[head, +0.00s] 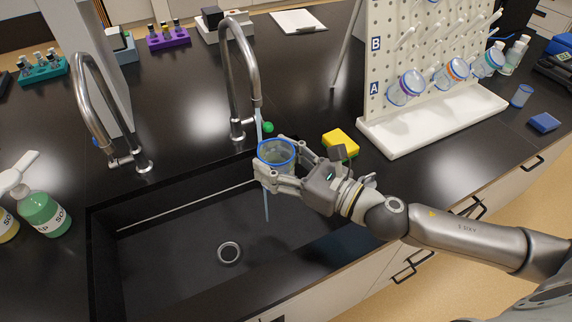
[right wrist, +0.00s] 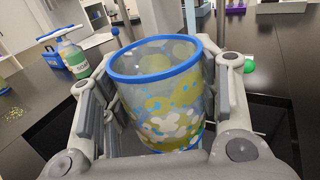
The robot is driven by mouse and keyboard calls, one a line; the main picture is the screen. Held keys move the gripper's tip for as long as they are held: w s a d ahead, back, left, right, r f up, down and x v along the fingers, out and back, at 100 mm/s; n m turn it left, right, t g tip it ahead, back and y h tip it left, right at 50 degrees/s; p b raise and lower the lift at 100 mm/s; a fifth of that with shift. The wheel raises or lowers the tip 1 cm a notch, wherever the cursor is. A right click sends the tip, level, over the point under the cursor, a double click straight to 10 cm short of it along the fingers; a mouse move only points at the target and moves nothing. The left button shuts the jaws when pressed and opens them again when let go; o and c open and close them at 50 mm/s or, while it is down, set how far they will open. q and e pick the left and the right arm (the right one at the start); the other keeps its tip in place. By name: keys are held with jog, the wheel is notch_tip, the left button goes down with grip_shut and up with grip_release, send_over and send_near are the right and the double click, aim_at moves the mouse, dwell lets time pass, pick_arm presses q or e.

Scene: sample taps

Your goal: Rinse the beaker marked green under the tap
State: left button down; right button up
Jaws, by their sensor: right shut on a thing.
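My right gripper (head: 268,178) is shut on a clear beaker (head: 277,154) with a blue rim, held upright over the dark sink (head: 190,270). In the right wrist view the beaker (right wrist: 165,90) sits between both fingers, its wall covered in yellow-green and white blotches. The right-hand tap (head: 240,75), with a green knob (head: 268,127), is running. Its thin water stream (head: 258,117) comes down at the beaker's rim, and water shows below the gripper too. I cannot tell whether it falls inside the beaker. My left gripper is not in view.
A second tap (head: 88,100) stands left, with soap bottles (head: 45,214) beyond the sink's left edge. A yellow sponge (head: 340,143) lies right of the gripper. A pegboard (head: 400,50) with several beakers stands on a white tray (head: 440,125).

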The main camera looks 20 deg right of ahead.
aim_at(277, 149)
jog(key=w+p, duration=0.1)
jog(key=w, duration=0.1)
jog(key=w+a+p, duration=0.1)
jog(key=w, duration=0.2)
jog(key=shift+w, duration=0.25)
jog(key=shift+w+a+f+p, duration=0.15)
jog(key=shift+w+p, duration=0.15)
jog(key=shift+w, duration=0.45)
dwell(2.3)
jog(key=s, duration=0.3)
jog(key=s+d+b, duration=0.1)
jog(key=s, duration=0.2)
jog(key=shift+s+d, duration=0.15)
jog(key=shift+s, duration=0.25)
jog(key=shift+s+d+r, duration=0.15)
jog(key=shift+s+r, duration=0.1)
jog(key=shift+s, duration=0.4)
jog(key=shift+s+d+r, duration=0.1)
jog(key=shift+s+r, duration=0.1)
jog(key=shift+s, duration=0.4)
jog(key=s, duration=0.1)
jog(key=s+r, duration=0.1)
jog(key=s, duration=0.1)
jog(key=s+d+r+b, duration=0.1)
jog(key=shift+s+r, duration=0.1)
jog(key=shift+s, duration=0.25)
